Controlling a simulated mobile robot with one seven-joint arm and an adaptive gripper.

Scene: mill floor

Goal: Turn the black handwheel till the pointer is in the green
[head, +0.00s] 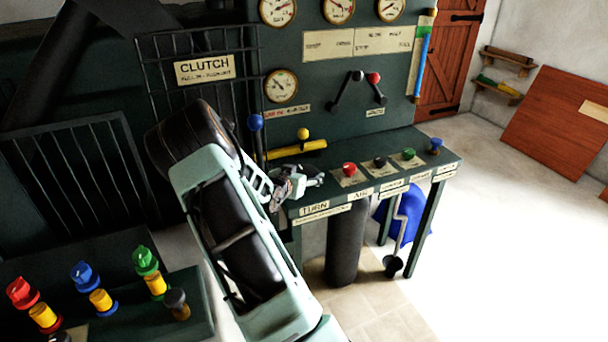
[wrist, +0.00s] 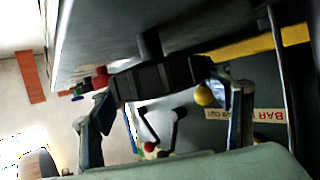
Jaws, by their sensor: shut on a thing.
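My gripper (head: 292,187) is at the front left of the green bench in the head view, above the TURN label. In the wrist view my gripper (wrist: 162,86) has its two fingers on either side of a dark, ribbed piece, the black handwheel (wrist: 155,82), and is shut on it. A short dark shaft rises from the wheel toward the bench side. In the head view the wheel is mostly hidden behind my gripper. A round gauge (head: 281,86) with a pointer is on the panel above. Its pointer is too small to read, and no green band is clear.
A blue-knobbed lever (head: 255,122) and a yellow-knobbed yellow bar (head: 297,150) stand close to my gripper. Red (head: 349,169), black and green buttons line the bench to the right. Two levers and several more gauges are on the panel. The floor at right is open.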

